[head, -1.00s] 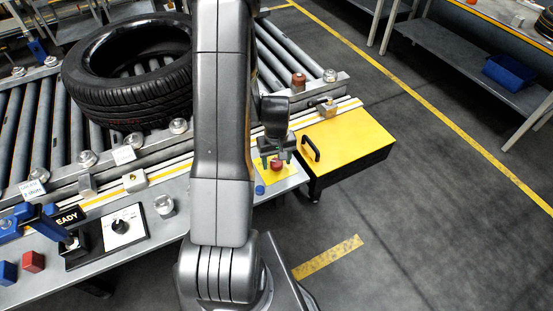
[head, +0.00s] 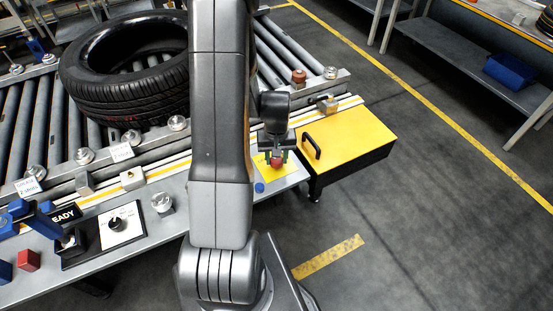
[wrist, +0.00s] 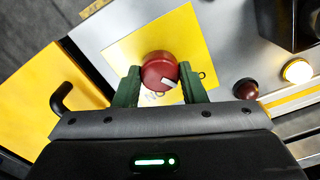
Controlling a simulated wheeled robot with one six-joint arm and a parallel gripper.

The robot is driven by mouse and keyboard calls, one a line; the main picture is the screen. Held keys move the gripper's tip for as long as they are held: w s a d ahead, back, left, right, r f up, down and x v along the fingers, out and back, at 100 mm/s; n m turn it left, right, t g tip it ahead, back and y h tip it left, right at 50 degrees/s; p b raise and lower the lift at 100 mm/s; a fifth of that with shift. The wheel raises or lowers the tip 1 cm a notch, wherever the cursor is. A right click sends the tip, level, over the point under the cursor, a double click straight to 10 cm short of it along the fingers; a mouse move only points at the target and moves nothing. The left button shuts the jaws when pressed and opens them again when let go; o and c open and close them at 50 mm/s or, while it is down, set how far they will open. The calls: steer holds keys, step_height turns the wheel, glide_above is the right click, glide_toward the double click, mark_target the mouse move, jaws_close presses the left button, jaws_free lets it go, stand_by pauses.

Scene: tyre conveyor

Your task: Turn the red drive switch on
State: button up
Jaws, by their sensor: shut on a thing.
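The red drive switch (wrist: 159,72) is a round red knob with a white mark, on a yellow plate (wrist: 204,40). In the head view the red switch (head: 277,162) shows small at the right end of the grey bench. My gripper (wrist: 158,85) has its two green fingers on either side of the knob, shut on it. In the head view my gripper (head: 277,158) reaches down over the yellow plate. Part of the lettering by the knob is hidden by the knob and fingers.
A lit round lamp (wrist: 298,71) and a dark red one (wrist: 246,89) stand right of the plate. A yellow-topped box with a black handle (head: 346,137) adjoins the bench end. A tyre (head: 125,95) lies on the rollers. A blue button (head: 259,187) sits near the plate.

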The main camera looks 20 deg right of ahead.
mark_target(277, 159)
steer(key=m+b, duration=0.2)
steer(key=m, duration=0.1)
steer(key=shift+f+m, duration=0.15)
steer(key=shift+m, duration=0.15)
steer(key=m+b, duration=0.2)
steer(key=m, duration=0.2)
steer(key=shift+m+b, duration=0.3)
steer(key=shift+b, duration=0.05)
steer(key=m+b, duration=0.1)
steer(key=m, duration=0.3)
steer(key=shift+b, duration=0.3)
steer(key=shift+m+b, duration=0.4)
steer(key=shift+m, duration=1.3)
steer(key=o, duration=1)
steer(key=shift+r, duration=0.2)
step_height(277, 159, up, 14)
steer(key=shift+f, duration=0.15)
